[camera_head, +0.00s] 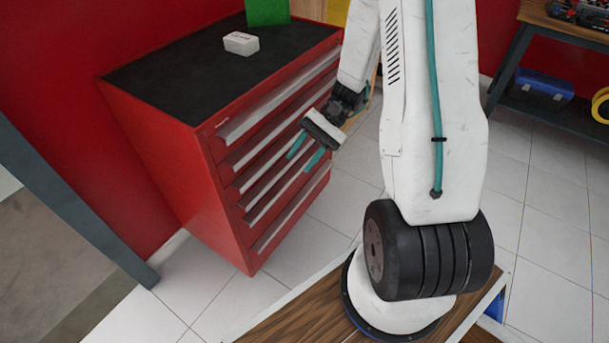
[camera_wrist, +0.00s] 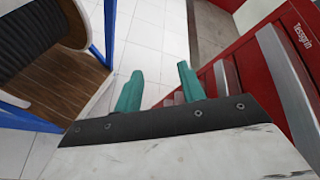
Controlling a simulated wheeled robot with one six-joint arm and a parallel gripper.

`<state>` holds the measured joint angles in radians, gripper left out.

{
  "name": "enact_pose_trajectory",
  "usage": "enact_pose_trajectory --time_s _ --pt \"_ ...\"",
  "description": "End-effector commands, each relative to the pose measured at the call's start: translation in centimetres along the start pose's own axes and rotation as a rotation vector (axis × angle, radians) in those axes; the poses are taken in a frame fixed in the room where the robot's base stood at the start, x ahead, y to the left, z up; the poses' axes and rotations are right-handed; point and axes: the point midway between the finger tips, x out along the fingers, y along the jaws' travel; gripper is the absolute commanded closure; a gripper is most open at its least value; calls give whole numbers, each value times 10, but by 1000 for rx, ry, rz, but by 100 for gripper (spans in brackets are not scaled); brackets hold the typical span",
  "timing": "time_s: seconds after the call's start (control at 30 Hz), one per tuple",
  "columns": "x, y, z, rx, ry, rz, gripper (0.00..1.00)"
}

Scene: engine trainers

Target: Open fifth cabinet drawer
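The red tool cabinet (camera_head: 170,160) stands at the left with a black top and a stack of drawers with long grey handles. The lowest drawer in sight, apparently the fifth, has its handle (camera_head: 290,220) near the floor; the drawers look shut. My gripper (camera_head: 298,164) is open and empty, its two teal fingers apart in front of the middle drawers. Contact with the cabinet cannot be told. In the wrist view the open fingers (camera_wrist: 160,70) point along the drawer front, with the cabinet (camera_wrist: 258,75) at the right. My gripper partly hides the middle handles in the head view.
A white box (camera_head: 241,43) and a green object (camera_head: 267,12) stand on the cabinet top. A workbench (camera_head: 560,22) with a blue case (camera_head: 544,88) below is at the upper right. White tiled floor (camera_head: 340,205) lies free before the drawers.

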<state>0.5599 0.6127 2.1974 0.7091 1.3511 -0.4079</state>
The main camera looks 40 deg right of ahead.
Motion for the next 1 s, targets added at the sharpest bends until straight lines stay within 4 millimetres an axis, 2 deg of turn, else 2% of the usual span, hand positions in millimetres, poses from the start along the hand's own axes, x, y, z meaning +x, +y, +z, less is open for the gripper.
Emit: enact_pose_trajectory --time_s 0.03,0.17,0.37,0.57,0.7,0.83,1.0 --pt "3 9 -20 18 -13 -80 60" --pt "9 26 -70 25 -5 -283 60" --pt "21 65 -150 14 95 -598 60" --pt "33 117 -231 -29 331 -882 60" --pt "32 153 -284 -106 593 -1010 60" --pt "10 171 -320 -242 880 -1036 60" --pt "-12 172 -332 -379 1071 -995 60"
